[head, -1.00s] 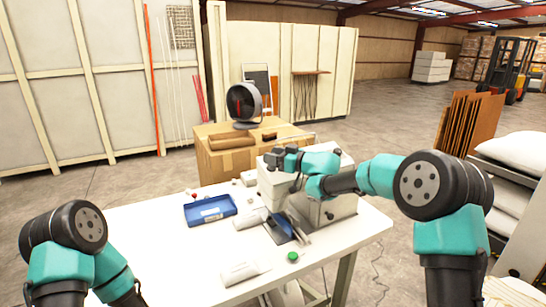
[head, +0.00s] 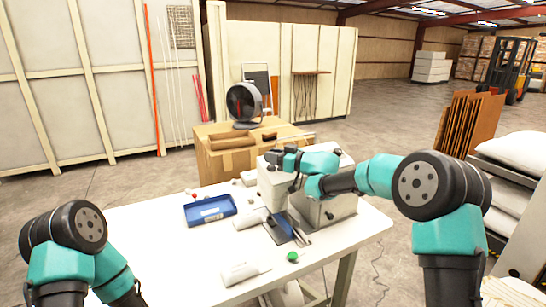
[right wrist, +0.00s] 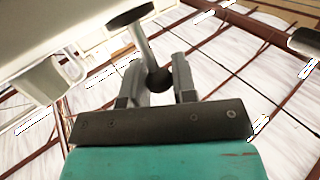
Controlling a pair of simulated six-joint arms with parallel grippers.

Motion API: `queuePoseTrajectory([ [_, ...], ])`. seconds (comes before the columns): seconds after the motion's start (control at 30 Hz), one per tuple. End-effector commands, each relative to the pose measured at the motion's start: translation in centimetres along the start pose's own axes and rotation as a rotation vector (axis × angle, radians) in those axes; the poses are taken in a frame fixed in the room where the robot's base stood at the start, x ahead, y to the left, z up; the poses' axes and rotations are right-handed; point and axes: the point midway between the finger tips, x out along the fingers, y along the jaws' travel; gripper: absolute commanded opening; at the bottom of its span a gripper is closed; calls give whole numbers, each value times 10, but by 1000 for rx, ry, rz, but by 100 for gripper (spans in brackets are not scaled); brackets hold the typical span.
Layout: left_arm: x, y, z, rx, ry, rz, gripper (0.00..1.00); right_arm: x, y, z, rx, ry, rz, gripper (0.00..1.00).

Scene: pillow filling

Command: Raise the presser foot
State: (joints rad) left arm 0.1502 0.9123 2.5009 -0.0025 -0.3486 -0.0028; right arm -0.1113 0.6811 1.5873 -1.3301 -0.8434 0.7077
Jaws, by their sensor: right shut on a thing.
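The pale sewing machine (head: 327,212) stands at the right end of the white table. My right gripper (right wrist: 158,78) is at the machine's head, mostly hidden by its own wrist in the head view. In the right wrist view its two fingers are shut on the black ball knob (right wrist: 159,82) of a metal lever (right wrist: 147,48). The lever joins a black disc (right wrist: 130,15) beside the machine's pale body (right wrist: 60,25). The presser foot itself cannot be made out. My left arm shows at the lower left, but its gripper is outside the picture.
A blue tray (head: 190,214) lies on the white table (head: 165,245), left of the machine. A white roll (head: 240,273) and a small green-topped object (head: 292,256) lie near the front. A cardboard box (head: 222,162) with a fan stands behind. The left of the table is mostly clear.

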Motion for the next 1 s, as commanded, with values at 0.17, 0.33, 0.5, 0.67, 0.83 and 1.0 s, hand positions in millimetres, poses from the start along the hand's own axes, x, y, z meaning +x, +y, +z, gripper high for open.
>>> queuePoseTrajectory([
  [0.17,0,0,0,0,0,0,89,1,1,-1,10,-16,0,2],
  [0.33,0,0,0,0,0,0,89,3,2,-1,35,-51,1,2],
  [0.5,0,0,0,0,0,0,89,6,4,-2,72,-106,2,2],
  [0.67,0,0,0,0,0,0,89,9,7,-2,117,-170,2,2],
  [0.83,0,0,0,0,0,0,89,13,11,-3,167,-242,4,2],
  [1.0,0,0,0,0,0,0,89,17,14,-2,215,-310,5,2],
])
